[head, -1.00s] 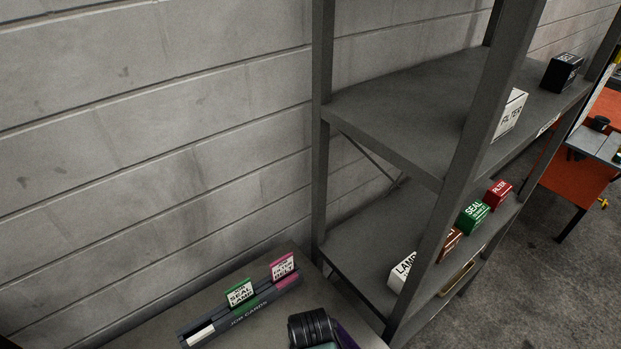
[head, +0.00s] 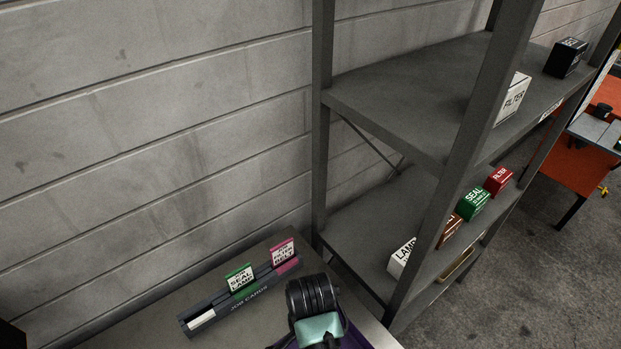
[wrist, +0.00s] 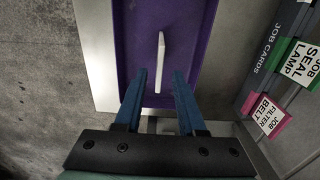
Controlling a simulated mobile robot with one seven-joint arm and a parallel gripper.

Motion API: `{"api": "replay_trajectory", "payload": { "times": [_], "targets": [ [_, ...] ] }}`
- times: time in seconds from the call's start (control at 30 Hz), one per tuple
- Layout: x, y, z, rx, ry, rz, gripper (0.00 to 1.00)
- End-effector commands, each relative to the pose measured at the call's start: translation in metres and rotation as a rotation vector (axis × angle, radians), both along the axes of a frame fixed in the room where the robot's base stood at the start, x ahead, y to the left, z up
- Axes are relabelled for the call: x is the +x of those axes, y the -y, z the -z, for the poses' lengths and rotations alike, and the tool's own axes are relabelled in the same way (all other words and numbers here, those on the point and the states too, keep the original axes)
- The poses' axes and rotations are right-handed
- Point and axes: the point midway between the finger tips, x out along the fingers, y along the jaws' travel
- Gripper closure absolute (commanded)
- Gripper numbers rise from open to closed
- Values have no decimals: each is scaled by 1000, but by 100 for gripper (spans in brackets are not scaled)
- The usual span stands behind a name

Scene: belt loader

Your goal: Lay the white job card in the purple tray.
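The white job card (wrist: 161,55) shows in the wrist view as a thin white strip, seen nearly edge-on over the purple tray (wrist: 133,30). I cannot tell whether it touches the tray floor. My gripper (wrist: 161,76) is open; its two blue fingers stand on either side of the card's near end, with a gap on each side. In the head view my wrist hides the fingers and card, and only a strip of the purple tray (head: 352,339) shows beside it.
A job card rack (head: 240,304) stands left of my wrist, holding a green-edged card (head: 240,278) and a pink-edged card (head: 284,253). A grey shelf unit (head: 385,215) with several boxes rises at the right. A block wall (head: 150,130) stands behind.

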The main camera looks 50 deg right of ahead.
Motion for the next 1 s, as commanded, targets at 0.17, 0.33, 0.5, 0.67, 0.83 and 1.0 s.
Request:
{"api": "replay_trajectory", "payload": {
  "times": [0.17,0.33,0.5,0.67,0.83,1.0],
  "targets": [
    [1,0,-37,-3,4,-1,61],
    [0,0,-59,0,1,1,61],
    [0,0,-64,1,-1,1,61],
    [0,0,-64,0,1,-1,61],
    [40,7,-91,-102,130,-125,61],
    [144,4,-195,-425,489,-472,61]
  ]
}}
